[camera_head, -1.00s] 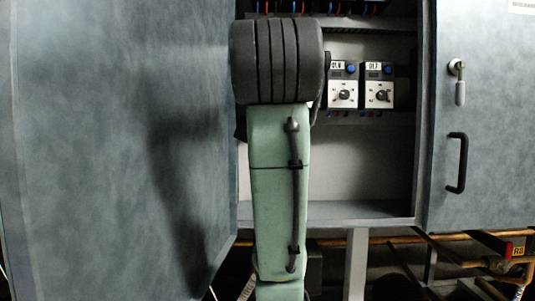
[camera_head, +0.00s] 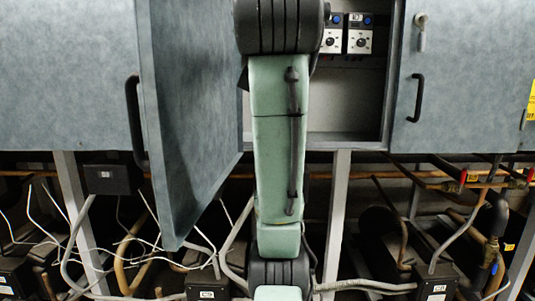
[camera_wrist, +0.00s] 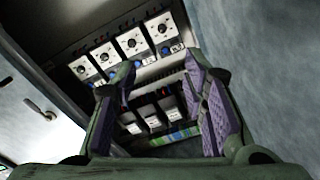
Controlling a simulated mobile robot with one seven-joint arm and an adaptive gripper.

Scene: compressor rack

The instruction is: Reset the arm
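My gripper (camera_wrist: 160,76) shows in the wrist view with its two purple-padded fingers apart and nothing between them. Beyond the fingers is the inside of the open cabinet, with a row of white dial modules (camera_wrist: 131,40) and a lower row of dark devices with white faces (camera_wrist: 152,122). In the head view my green and black arm stands upright in front of the cabinet (camera_head: 345,117). It hides part of the inside, and my gripper is out of sight behind it. Two dial modules (camera_head: 359,41) show right of the arm.
An open cabinet door (camera_head: 187,110) swings out close to the left of my arm. A closed door (camera_head: 455,85) with a black handle (camera_head: 416,97) is on the right. Below are copper pipes (camera_head: 395,175), cables, support legs (camera_head: 338,215) and dark compressor units (camera_head: 435,270).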

